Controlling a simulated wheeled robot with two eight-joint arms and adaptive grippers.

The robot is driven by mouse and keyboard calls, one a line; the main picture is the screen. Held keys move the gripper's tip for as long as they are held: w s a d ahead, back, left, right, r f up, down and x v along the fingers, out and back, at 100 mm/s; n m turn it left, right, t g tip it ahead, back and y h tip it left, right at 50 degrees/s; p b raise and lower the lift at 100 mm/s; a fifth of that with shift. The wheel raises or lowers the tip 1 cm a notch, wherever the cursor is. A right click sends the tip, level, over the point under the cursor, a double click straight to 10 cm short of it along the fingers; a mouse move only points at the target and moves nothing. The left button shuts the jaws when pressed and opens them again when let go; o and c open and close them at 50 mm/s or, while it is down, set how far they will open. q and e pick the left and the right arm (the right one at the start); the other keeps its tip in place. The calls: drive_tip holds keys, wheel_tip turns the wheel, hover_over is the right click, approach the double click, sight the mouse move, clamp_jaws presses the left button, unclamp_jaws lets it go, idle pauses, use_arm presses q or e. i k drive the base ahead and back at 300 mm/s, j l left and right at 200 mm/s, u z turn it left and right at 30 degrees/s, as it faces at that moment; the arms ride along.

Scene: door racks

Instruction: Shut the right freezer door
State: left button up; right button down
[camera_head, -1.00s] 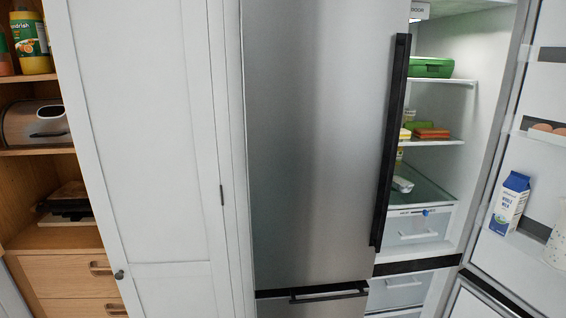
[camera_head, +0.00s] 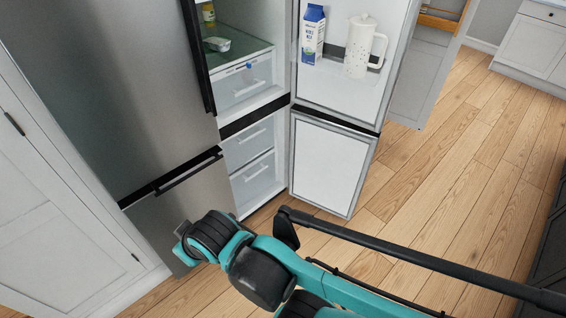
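The right freezer door (camera_head: 328,168) stands wide open at the lower right of the fridge. Its white inner panel and grey seal face me, and its outer side is hidden. The freezer compartment (camera_head: 248,148) beside it shows white drawers. The left freezer door (camera_head: 185,205) is closed, with a black horizontal handle. A teal and black arm of mine crosses the bottom of the view, below and apart in the picture from the open door.
The upper right fridge door (camera_head: 393,65) is also open, holding a milk carton (camera_head: 312,35) and a white jug (camera_head: 362,50). A long black bar (camera_head: 420,258) crosses the lower right. Wooden floor (camera_head: 455,165) is clear right of the doors.

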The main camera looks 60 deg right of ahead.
sight(331, 157)
drive_tip(key=u, duration=0.45)
drive_tip(key=l+u, duration=0.15)
drive_tip(key=u, duration=0.35)
drive_tip(key=k+u, duration=0.1)
drive_tip(key=u, duration=0.85)
drive_tip(key=k+u, duration=0.1)
drive_tip(key=u, duration=0.35)
drive_tip(key=k+u, duration=0.1)
drive_tip(key=k, duration=2.15)
drive_tip(key=k+l+u, duration=0.2)
drive_tip(key=k+u, duration=0.3)
drive_tip(key=k, duration=0.55)
drive_tip(key=k+j+u, duration=0.25)
drive_tip(key=k+u, duration=0.2)
drive_tip(key=k, duration=0.55)
drive_tip(key=z, duration=0.45)
drive_tip(key=k+z, duration=0.1)
drive_tip(key=z, duration=0.85)
drive_tip(key=l+z, duration=0.15)
drive_tip(key=z, duration=0.35)
drive_tip(key=k+z, duration=0.1)
drive_tip(key=z, duration=0.35)
drive_tip(key=k+l+u, duration=0.25)
drive_tip(key=k, duration=0.7)
drive_tip(key=j, duration=0.1)
